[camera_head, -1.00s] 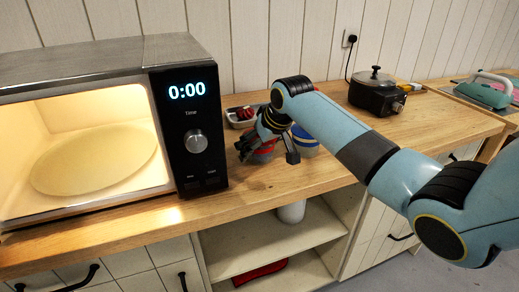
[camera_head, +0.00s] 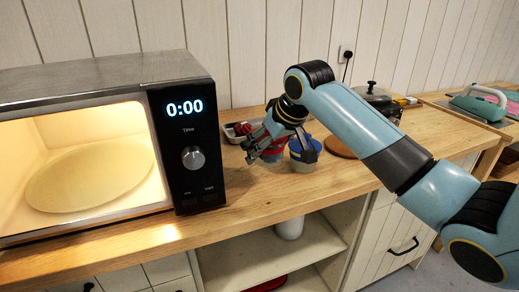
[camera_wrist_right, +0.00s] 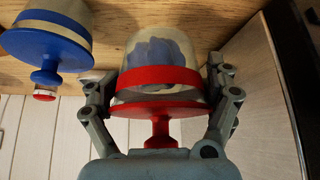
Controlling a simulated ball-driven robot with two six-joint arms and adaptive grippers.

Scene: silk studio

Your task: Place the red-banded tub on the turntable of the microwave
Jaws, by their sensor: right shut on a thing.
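The red-banded tub (camera_head: 272,151) is a small clear tub with a red band. My right gripper (camera_head: 279,154) is shut on it, and it seems held a little above the counter. The right wrist view shows the tub (camera_wrist_right: 158,80) between the two fingers (camera_wrist_right: 163,100), with a red knob toward the palm and bluish contents inside. The microwave (camera_head: 185,150) stands at the left with its front open and its inside lit. Its pale round turntable (camera_head: 90,180) is bare. My left gripper is not in view.
A blue-banded tub (camera_head: 304,157) stands close beside the held tub, also in the right wrist view (camera_wrist_right: 45,42). A tray (camera_head: 232,134) with red things lies behind. A round wooden board (camera_head: 340,147) and black pot (camera_head: 380,100) are to the right. The counter (camera_head: 255,195) front is clear.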

